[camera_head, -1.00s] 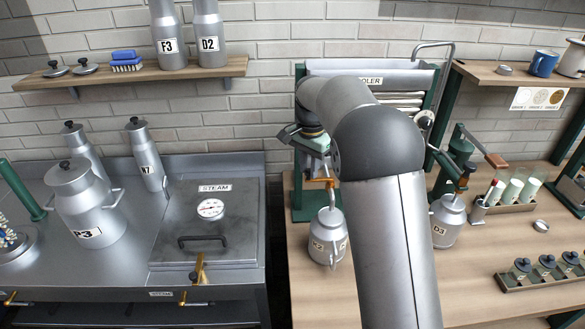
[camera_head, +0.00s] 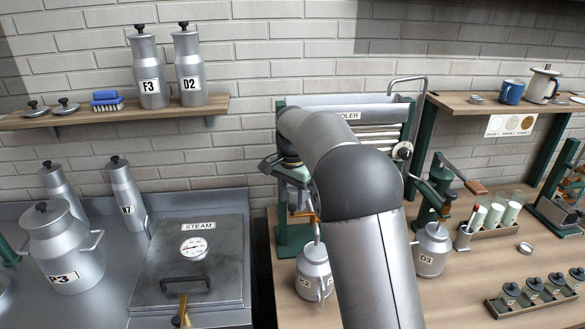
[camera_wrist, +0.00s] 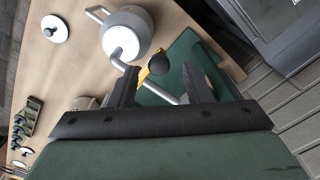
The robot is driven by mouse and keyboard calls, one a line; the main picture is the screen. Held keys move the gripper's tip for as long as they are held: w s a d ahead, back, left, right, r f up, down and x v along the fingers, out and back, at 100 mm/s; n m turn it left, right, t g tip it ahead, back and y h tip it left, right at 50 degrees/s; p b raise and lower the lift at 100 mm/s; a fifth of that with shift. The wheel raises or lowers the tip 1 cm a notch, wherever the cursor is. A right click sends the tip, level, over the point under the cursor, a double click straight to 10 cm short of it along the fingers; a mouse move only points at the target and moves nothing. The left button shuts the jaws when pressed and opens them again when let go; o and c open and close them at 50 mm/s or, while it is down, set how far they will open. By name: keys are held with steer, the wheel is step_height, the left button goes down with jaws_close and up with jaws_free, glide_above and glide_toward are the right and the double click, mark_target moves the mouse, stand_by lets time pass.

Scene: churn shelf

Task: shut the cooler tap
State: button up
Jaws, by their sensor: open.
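The cooler (camera_head: 385,104) stands against the brick wall behind my arm in the head view; my arm hides much of it. A brass tap part (camera_head: 313,216) shows beside my arm, above a milk can (camera_head: 313,268). In the wrist view, the tap (camera_wrist: 158,66) shows as a dark ball knob with a brass-yellow piece, beside a bent grey pipe (camera_wrist: 134,74). My gripper (camera_wrist: 163,88) is open, with its two dark fingers on either side of the tap area. I cannot tell whether a finger touches it. The head view mostly hides the fingers.
In the head view, another can (camera_head: 432,250) and a green hand-cranked device (camera_head: 440,185) stand right of my arm. The steam box (camera_head: 195,262) is at left.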

mark_target(293, 206)
step_height(293, 206, up, 16)
stand_by(0.3)
steer(key=s+d+f+n, duration=0.2)
steer(key=s+d, duration=0.1)
steer(key=s, duration=0.4)
steer(key=s+d+f+n, duration=0.1)
steer(key=s+d+f, duration=0.2)
steer(key=s, duration=0.4)
steer(key=s+d+f+n, duration=0.1)
steer(key=s+f+n, duration=0.1)
steer(key=s+f, duration=0.5)
steer(key=s+d+f+n+t+b, duration=0.1)
steer(key=s+d+f+n, duration=0.1)
steer(key=s+f, duration=0.6)
steer(key=s+n, duration=0.1)
steer(key=s, duration=0.6)
steer(key=shift+s+f, duration=0.25)
steer(key=shift+f, duration=0.05)
